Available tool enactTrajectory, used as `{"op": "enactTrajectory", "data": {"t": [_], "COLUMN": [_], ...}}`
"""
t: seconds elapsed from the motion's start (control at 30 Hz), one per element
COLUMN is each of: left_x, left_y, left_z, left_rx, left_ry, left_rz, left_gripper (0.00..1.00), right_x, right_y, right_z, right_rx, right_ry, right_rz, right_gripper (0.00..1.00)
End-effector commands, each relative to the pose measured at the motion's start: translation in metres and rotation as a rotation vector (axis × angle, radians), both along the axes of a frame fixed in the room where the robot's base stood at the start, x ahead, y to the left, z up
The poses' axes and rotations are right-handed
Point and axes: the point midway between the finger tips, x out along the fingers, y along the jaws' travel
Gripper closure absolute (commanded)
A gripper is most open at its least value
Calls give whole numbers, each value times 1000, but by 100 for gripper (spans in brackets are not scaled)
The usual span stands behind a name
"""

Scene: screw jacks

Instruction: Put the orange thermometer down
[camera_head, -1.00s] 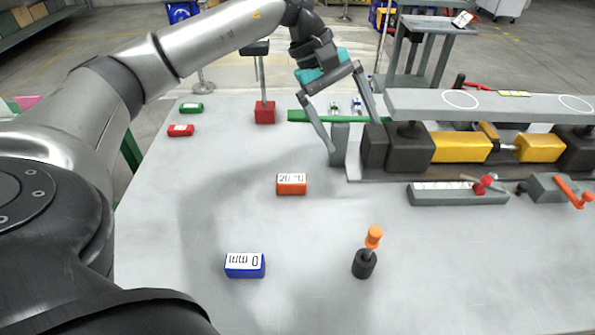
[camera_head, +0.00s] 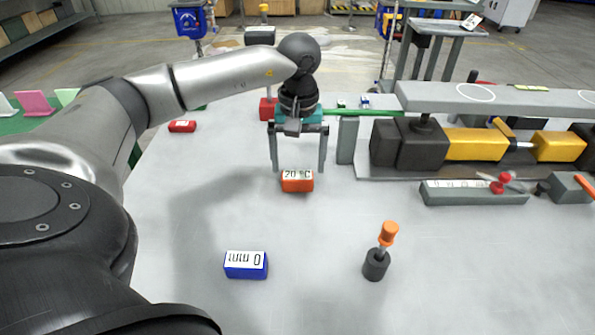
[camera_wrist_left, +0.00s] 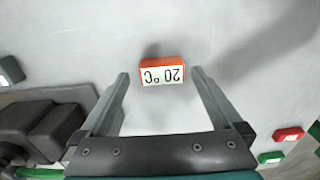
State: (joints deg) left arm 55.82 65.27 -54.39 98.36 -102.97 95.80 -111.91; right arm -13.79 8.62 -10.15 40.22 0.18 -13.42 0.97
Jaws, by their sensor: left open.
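The orange thermometer (camera_head: 297,182) is a small orange block with a white label reading 20 °C. It rests on the grey table and also shows in the left wrist view (camera_wrist_left: 162,72), label toward the camera. My left gripper (camera_head: 298,168) is open, pointing down, with nothing held. Its two fingers hang above and behind the thermometer in the head view. In the wrist view the thermometer lies between the finger lines, near the fingertips, with gaps on both sides. My right gripper is not in view.
A blue block marked 0 mm (camera_head: 246,265) and an orange-topped screwdriver-like tool (camera_head: 381,250) stand in front. A grey post (camera_head: 347,140) and the large jack assembly (camera_head: 424,142) are close on the right. A red block (camera_head: 182,126) lies left. The table's front middle is clear.

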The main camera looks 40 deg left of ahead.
Motion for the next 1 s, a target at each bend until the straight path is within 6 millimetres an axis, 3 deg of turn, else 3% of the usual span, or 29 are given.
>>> {"op": "enactTrajectory", "data": {"t": [0.2,0.6,1.0], "left_x": [0,3,4], "left_y": [1,5,5], "left_z": [-11,-52,-58], "left_rx": [-1,-1,-1], "left_ry": [1,2,0], "left_rz": [1,0,0], "left_gripper": [0,0,1], "right_x": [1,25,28], "right_y": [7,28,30], "right_z": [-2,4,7], "right_rx": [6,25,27], "right_ry": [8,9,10], "right_rz": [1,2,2], "right_gripper": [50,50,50]}}
